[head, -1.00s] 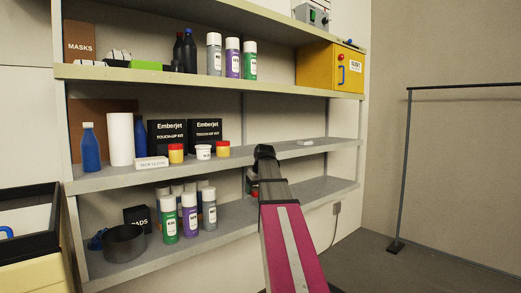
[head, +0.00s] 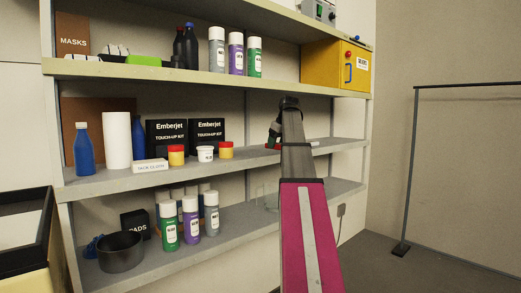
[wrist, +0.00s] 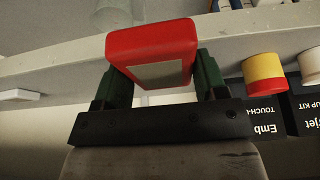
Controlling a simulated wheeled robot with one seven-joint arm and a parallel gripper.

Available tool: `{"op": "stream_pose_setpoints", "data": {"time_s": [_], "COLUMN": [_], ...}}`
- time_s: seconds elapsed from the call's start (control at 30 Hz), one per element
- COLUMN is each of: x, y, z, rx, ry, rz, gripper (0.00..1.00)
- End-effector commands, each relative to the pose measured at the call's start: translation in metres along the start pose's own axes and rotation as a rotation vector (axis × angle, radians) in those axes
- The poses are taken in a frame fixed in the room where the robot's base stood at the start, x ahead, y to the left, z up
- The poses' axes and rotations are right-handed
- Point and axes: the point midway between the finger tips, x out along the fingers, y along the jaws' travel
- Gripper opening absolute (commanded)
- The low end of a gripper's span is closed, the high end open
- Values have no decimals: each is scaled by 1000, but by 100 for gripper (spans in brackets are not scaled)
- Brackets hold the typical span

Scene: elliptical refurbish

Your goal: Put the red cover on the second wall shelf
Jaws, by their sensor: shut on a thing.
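The red cover (wrist: 152,50), a red block with a pale grey patch, is held between the dark green fingers of my gripper (wrist: 152,82) in the wrist view. In the head view my gripper (head: 275,138) is at the height of the middle wall shelf (head: 240,160), right of the small jars. Only a small red part of the cover (head: 269,146) shows there; my arm hides part of it. The shelf board also shows behind the cover in the wrist view (wrist: 50,66). I cannot tell whether the cover touches the board.
The middle shelf holds a red-and-yellow jar (head: 226,150), a white tub (head: 205,153), black kit boxes (head: 207,135) and bottles on the left. A small white item (head: 314,144) lies to the right. Spray cans (head: 191,220) stand on the shelf below.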

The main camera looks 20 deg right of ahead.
Motion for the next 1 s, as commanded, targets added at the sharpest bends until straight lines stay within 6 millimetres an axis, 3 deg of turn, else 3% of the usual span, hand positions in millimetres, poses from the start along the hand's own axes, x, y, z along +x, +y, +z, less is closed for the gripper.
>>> {"op": "stream_pose_setpoints", "data": {"time_s": [0.03,0.3,0.5,0.67,1.0], "x": [4,28,42,46,78], "y": [2,2,1,0,-1], "z": [-16,-73,-104,-111,-97], "rx": [-2,0,1,1,1], "ry": [0,-1,1,1,0], "rz": [-1,0,1,1,1], "gripper": [34,34,34,34,34]}}
